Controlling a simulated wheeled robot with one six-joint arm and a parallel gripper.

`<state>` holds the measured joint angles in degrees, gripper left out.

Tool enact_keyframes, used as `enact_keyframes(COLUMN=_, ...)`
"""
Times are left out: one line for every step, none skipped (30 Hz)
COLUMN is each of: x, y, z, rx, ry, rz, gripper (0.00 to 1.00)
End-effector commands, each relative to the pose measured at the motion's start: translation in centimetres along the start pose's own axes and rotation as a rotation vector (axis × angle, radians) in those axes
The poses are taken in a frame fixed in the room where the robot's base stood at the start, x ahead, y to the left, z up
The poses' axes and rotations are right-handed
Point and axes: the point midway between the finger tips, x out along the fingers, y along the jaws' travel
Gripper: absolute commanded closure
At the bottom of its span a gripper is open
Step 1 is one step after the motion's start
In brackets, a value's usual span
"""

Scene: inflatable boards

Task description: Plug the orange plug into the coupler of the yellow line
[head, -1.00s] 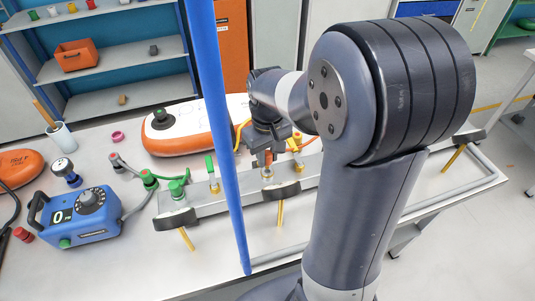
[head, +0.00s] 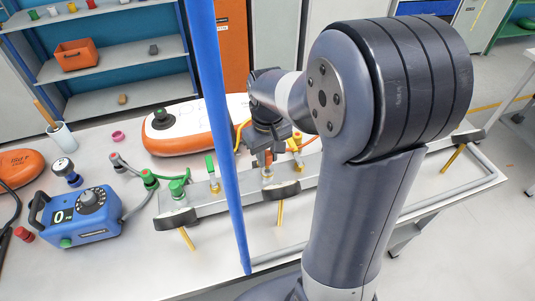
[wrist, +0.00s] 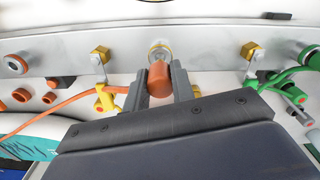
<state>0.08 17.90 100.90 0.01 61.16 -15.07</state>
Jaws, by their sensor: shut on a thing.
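The orange plug (wrist: 158,79) is between the two fingers of my gripper (wrist: 159,88), which is shut on it. In the wrist view it lines up with the middle brass fitting (wrist: 159,52) on the grey rail, very close to it; I cannot tell whether it is seated. In the head view my gripper (head: 267,157) is over this middle fitting, and the plug is mostly hidden by the fingers. A yellow connector (wrist: 105,98) hangs by the left brass fitting (wrist: 100,55) in the wrist view. The yellow line's coupler is not clearly identifiable.
A green connector (wrist: 255,82) and green hose are right of the plug in the wrist view. A blue pole (head: 222,130) stands close to my arm. A blue pump unit (head: 80,217) and an orange-and-white board (head: 185,140) are on the table.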

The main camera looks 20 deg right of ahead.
Motion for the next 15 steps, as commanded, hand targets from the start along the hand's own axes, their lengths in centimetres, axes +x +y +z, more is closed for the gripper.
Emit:
enact_keyframes(x=0.1, y=0.0, z=0.0, rx=0.0, ry=0.0, rz=0.0, gripper=1.0)
enact_keyframes(x=0.2, y=0.0, z=0.0, rx=0.0, ry=0.0, rz=0.0, gripper=1.0)
enact_keyframes(x=0.3, y=0.0, z=0.0, rx=0.0, ry=0.0, rz=0.0, gripper=1.0)
enact_keyframes(x=0.4, y=0.0, z=0.0, rx=0.0, ry=0.0, rz=0.0, gripper=1.0)
enact_keyframes(x=0.5, y=0.0, z=0.0, rx=0.0, ry=0.0, rz=0.0, gripper=1.0)
enact_keyframes(x=0.6, y=0.0, z=0.0, rx=0.0, ry=0.0, rz=0.0, gripper=1.0)
enact_keyframes(x=0.6, y=0.0, z=0.0, rx=0.0, ry=0.0, rz=0.0, gripper=1.0)
enact_keyframes(x=0.7, y=0.0, z=0.0, rx=0.0, ry=0.0, rz=0.0, gripper=1.0)
enact_keyframes(x=0.8, y=0.0, z=0.0, rx=0.0, ry=0.0, rz=0.0, gripper=1.0)
enact_keyframes(x=0.9, y=0.0, z=0.0, rx=0.0, ry=0.0, rz=0.0, gripper=1.0)
enact_keyframes(x=1.0, y=0.0, z=0.0, rx=0.0, ry=0.0, rz=0.0, gripper=1.0)
enact_keyframes(x=1.1, y=0.0, z=0.0, rx=0.0, ry=0.0, rz=0.0, gripper=1.0)
enact_keyframes(x=1.1, y=0.0, z=0.0, rx=0.0, ry=0.0, rz=0.0, gripper=1.0)
enact_keyframes(x=1.2, y=0.0, z=0.0, rx=0.0, ry=-0.001, rz=0.0, gripper=1.0)
enact_keyframes(x=1.3, y=0.0, z=0.0, rx=0.0, ry=-0.001, rz=0.0, gripper=1.0)
